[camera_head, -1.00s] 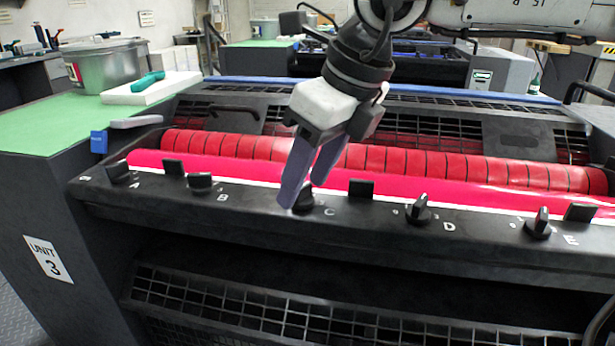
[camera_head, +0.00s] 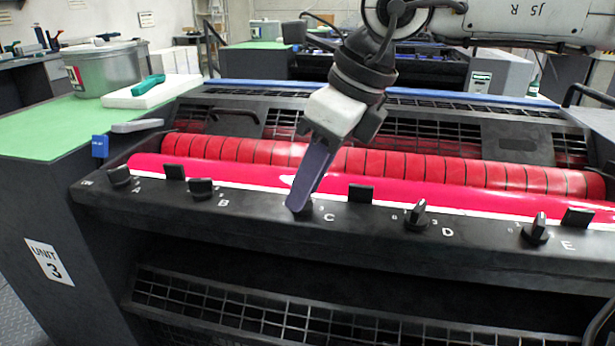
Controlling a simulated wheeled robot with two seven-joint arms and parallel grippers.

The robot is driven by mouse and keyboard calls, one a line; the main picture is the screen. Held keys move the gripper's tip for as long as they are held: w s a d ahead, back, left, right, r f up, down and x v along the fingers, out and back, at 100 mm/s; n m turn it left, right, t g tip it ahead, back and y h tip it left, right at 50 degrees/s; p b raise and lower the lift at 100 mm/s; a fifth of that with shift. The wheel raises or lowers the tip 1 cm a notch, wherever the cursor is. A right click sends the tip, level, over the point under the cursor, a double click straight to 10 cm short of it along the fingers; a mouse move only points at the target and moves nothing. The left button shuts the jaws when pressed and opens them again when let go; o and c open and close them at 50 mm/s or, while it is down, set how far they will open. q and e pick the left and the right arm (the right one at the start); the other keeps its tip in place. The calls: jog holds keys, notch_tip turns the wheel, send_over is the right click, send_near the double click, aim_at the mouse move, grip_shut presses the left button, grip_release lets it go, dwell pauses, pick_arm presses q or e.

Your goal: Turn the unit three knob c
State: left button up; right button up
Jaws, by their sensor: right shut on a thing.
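Knob C (camera_head: 306,207) is a small black knob on the front ledge of unit three, left of the white letter C. The unit carries a "UNIT 3" label (camera_head: 48,262) on its left side. My right gripper (camera_head: 298,208) reaches down from above and is shut on knob C. Its purple fingers overlap in the view and hide most of the knob, so the knob's pointing direction cannot be seen. My left gripper is not in view.
Knob B (camera_head: 200,188) is to the left, and knob D (camera_head: 417,215) and knob E (camera_head: 537,230) are to the right. Red rollers (camera_head: 430,165) lie behind the ledge. A metal bucket (camera_head: 104,68) stands on the green top (camera_head: 50,130).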

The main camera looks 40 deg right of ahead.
jog(key=n+p, duration=0.1)
jog(key=n, duration=0.1)
jog(key=n+g+y+p, duration=0.1)
jog(key=n, duration=0.1)
jog(key=shift+w+d+r, duration=0.15)
jog(key=n+p, duration=0.1)
jog(key=n, duration=0.1)
jog(key=shift+n+g+y+p, duration=0.4)
jog(key=shift+w+n, duration=0.1)
jog(key=shift+n, duration=0.2)
jog(key=shift+d, duration=0.1)
jog(key=o, duration=1)
jog(key=shift+o, duration=0.2)
